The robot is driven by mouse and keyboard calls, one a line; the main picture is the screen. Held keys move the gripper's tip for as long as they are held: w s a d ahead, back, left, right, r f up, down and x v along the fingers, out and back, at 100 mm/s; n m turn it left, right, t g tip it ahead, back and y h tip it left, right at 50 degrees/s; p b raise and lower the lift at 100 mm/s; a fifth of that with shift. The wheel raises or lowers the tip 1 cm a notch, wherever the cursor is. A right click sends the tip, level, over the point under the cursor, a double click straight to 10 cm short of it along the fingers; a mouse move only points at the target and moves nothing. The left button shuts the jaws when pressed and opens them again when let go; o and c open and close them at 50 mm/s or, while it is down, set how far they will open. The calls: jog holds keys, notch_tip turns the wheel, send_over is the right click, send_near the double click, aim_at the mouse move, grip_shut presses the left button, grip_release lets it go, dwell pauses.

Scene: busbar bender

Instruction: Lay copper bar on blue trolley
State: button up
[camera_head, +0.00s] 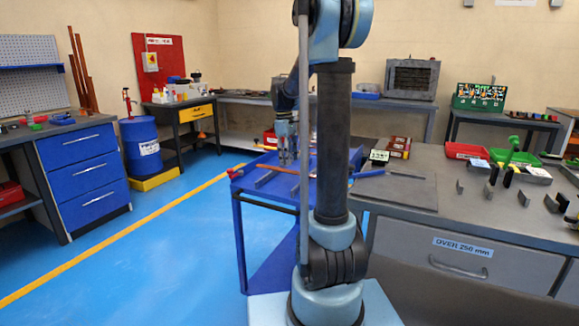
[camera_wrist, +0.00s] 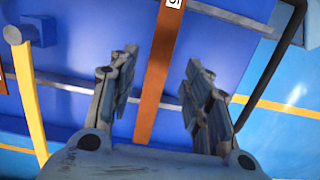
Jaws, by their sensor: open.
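The blue trolley (camera_head: 270,270) stands left of the grey workbench, partly hidden by my arm; its blue top fills much of the wrist view (camera_wrist: 75,55). The flat copper bar (camera_head: 276,168) lies on the trolley top, across grey rails. In the wrist view the copper bar (camera_wrist: 160,65) runs lengthwise between my fingers and carries a white label at its upper end. My gripper (camera_wrist: 160,63) is open, with a finger on each side of the bar and visible gaps to it. In the head view my gripper (camera_head: 288,150) is just above the trolley top.
A blue drum (camera_head: 140,145) and blue drawer cabinet (camera_head: 85,165) stand at left. Blue floor left of the trolley is clear.

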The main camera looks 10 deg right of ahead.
aim_at(287, 170)
notch_tip(287, 170, up, 8)
jog(key=s+m, duration=0.3)
jog(key=s, duration=0.7)
jog(key=s+f+m+t, duration=0.1)
jog(key=s+f+m, duration=0.2)
jog(key=s+f, duration=0.6)
jog(key=s+f+m+t+y, duration=0.1)
jog(key=s+f+m, duration=0.3)
jog(key=s+f, duration=0.5)
jog(key=s+t, duration=0.1)
jog(key=s, duration=0.6)
jog(key=shift+d+f+m, duration=0.25)
jog(key=shift+f+m, duration=0.05)
jog(key=shift+f, duration=0.1)
